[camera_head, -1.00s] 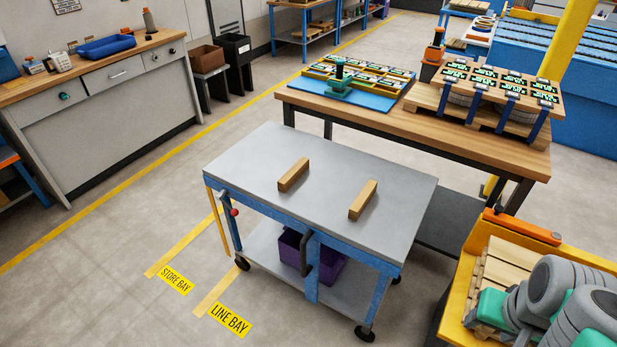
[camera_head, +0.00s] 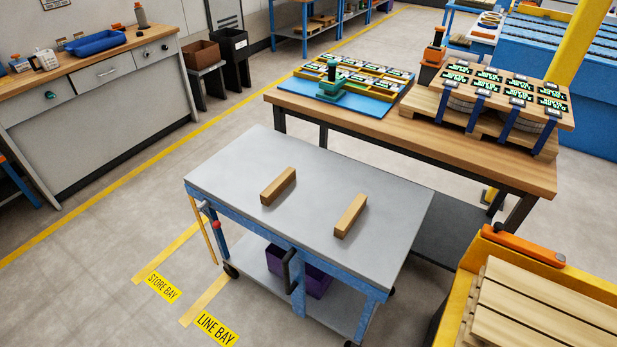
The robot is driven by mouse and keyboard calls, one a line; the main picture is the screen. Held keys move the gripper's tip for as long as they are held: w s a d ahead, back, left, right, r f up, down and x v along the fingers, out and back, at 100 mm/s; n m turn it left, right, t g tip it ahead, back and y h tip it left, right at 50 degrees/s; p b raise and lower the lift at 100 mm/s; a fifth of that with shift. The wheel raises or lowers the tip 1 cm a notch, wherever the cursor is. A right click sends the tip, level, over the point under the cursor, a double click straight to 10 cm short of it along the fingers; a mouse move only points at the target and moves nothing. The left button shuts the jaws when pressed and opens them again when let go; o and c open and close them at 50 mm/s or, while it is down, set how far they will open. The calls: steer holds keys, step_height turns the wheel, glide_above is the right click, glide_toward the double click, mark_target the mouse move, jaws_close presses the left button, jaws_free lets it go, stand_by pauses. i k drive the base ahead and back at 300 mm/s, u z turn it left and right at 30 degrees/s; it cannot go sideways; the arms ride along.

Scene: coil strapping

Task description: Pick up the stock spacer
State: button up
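Two plain wooden bars lie apart on the grey top of a wheeled cart (camera_head: 225,172): a left bar (camera_head: 278,187) and a right bar (camera_head: 350,216). They look alike, and no label shows which one is the stock spacer. Both lie flat and nearly parallel, with nothing touching them. My gripper is not in view.
A wooden workbench (camera_head: 505,176) behind the cart bears a blue mat (camera_head: 350,101) and a strapped stack on a pallet (camera_head: 483,124). A yellow-edged station (camera_head: 468,265) with slats stands at lower right. A purple bin (camera_head: 318,283) sits on the cart's lower shelf. Floor at left is clear.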

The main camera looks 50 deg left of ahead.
mark_target(273, 191)
steer(key=u, duration=0.05)
steer(key=i, duration=0.5)
steer(key=u, duration=2.35)
steer(key=i, duration=0.5)
steer(key=u, duration=0.15)
steer(key=k, duration=0.45)
steer(key=u, duration=1.85)
steer(key=i, duration=1.35)
steer(key=z, duration=0.95)
